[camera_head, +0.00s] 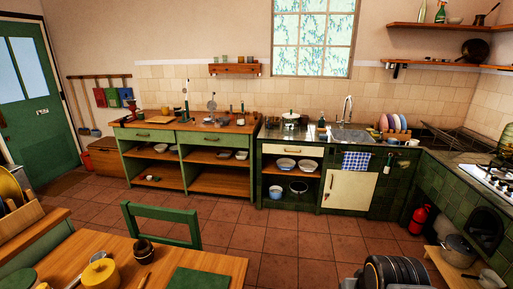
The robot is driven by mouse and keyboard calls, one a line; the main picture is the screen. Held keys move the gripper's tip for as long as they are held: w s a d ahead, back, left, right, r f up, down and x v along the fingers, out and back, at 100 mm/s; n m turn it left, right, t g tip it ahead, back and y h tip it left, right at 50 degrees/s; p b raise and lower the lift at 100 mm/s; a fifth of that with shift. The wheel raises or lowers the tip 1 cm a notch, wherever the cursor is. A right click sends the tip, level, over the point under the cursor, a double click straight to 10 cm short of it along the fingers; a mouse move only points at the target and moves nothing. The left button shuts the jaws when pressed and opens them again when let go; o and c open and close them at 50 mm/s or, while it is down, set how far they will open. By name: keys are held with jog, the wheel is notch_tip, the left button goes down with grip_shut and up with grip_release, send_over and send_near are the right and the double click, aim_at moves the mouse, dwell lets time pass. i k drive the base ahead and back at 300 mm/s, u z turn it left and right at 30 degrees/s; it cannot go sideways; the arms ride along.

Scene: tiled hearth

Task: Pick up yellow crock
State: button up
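A yellow crock (101,273) stands on the wooden table (205,268) at the bottom left. It is a squat, round pot, with a lighter round part on top. A small dark brown pot (144,250) stands to its right, apart from it. My gripper does not show in this view, so I cannot see where it is relative to the crock.
A green chair (165,225) stands behind the table. A green board (192,281) lies right of the crock. Dark ridged round shapes (392,273) fill the bottom right. The tiled floor (240,222) is clear towards the green counters (205,170).

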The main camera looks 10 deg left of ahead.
aim_at(165, 110)
jog(key=i, duration=3.75)
jog(key=u, duration=2.65)
jog(key=i, duration=6.15)
jog(key=z, duration=1.85)
